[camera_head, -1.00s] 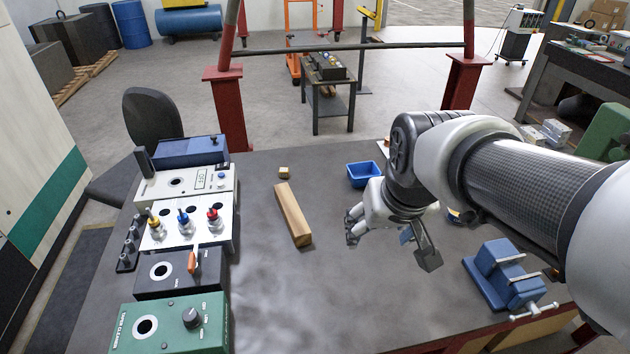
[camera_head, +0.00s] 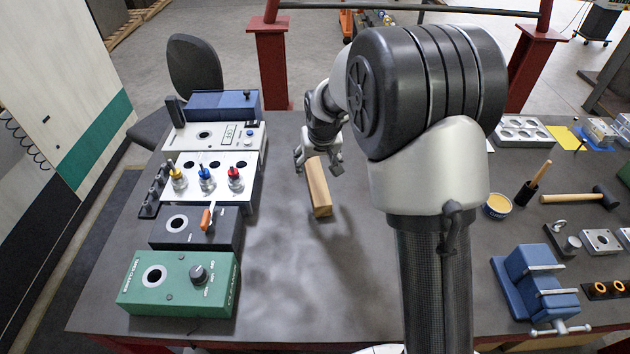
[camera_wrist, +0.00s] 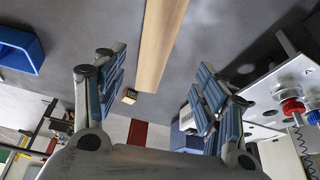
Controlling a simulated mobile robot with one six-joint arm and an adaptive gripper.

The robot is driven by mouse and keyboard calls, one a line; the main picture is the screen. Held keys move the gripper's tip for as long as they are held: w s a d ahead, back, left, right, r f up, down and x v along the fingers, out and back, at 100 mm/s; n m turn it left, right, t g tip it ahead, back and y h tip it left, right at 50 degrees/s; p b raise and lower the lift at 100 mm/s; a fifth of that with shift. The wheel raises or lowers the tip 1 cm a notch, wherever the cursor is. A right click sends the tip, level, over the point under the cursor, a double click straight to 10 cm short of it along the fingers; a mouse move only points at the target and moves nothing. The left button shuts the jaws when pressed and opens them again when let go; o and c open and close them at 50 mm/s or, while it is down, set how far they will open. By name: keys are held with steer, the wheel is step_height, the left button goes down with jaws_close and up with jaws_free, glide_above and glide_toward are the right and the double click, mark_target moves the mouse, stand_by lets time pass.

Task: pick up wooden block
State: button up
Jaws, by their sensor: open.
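The wooden block (camera_head: 319,188) is a long light-brown bar lying on the grey table, left of my arm in the head view. Its far end is hidden behind my gripper (camera_head: 318,163). In the wrist view the block (camera_wrist: 160,40) runs down from the top edge, in line with the gap between the fingers of my gripper (camera_wrist: 160,92). The jaws are open and empty, with the fingers apart on either side of that line. I cannot tell the exact height of the gripper above the block.
A small yellowish cube (camera_wrist: 130,96) lies beyond the block's end. A blue bin (camera_wrist: 20,48) is at the wrist view's left. Control boxes (camera_head: 178,283) line the table's left side. A blue vise (camera_head: 540,285) stands at right. The table front of the block is clear.

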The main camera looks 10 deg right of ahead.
mark_target(316, 175)
steer(key=b+x, duration=0.1)
steer(key=x, duration=0.5)
steer(key=shift+w, duration=0.1)
steer(key=shift+w+d+b+x, duration=0.2)
steer(key=shift+b+x, duration=0.4)
steer(key=shift+x, duration=0.8)
steer(key=shift+w+d+b+x, duration=0.15)
steer(key=shift+b+x, duration=0.4)
steer(key=shift+x, duration=0.8)
steer(key=shift+r, duration=0.2)
steer(key=shift+c, duration=0.4)
steer(key=c, duration=1.3)
